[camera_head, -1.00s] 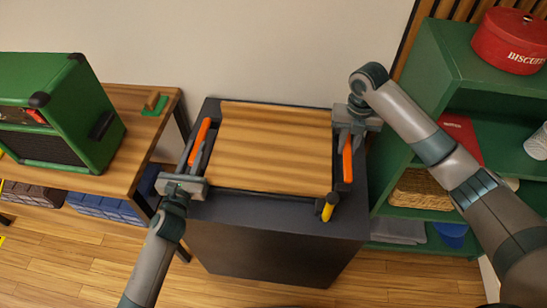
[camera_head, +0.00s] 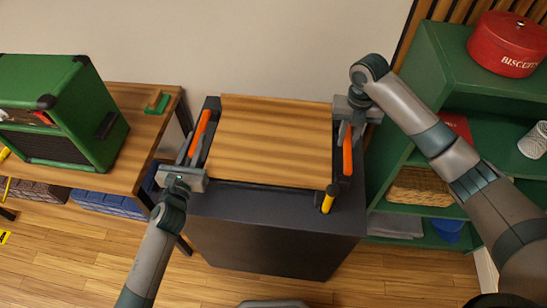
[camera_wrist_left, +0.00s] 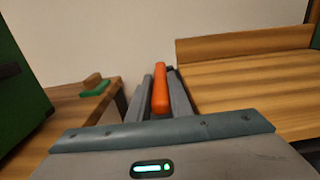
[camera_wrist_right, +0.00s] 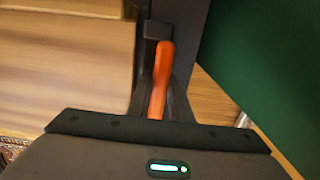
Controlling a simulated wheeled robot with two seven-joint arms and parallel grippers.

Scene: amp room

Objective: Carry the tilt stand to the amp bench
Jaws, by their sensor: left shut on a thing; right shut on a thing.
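The tilt stand (camera_head: 270,140) has a striped wooden top, an orange handle on each side and a yellow-tipped lever (camera_head: 327,200) at its front right. It is over the dark cabinet (camera_head: 275,245); I cannot tell whether it touches the cabinet top. My left gripper (camera_head: 190,160) is shut on the left orange handle (camera_wrist_left: 161,90). My right gripper (camera_head: 347,130) is shut on the right orange handle (camera_wrist_right: 160,80). The amp bench (camera_head: 130,150) is a wooden bench on the left, with a green amp (camera_head: 60,115) on it.
A small green and wooden item (camera_head: 156,102) lies on the bench's right end. Blue and brown items sit beneath the bench. A green shelf (camera_head: 450,75) stands close on the right, with a red biscuit tin (camera_head: 508,45) on top. Wooden floor is open in front.

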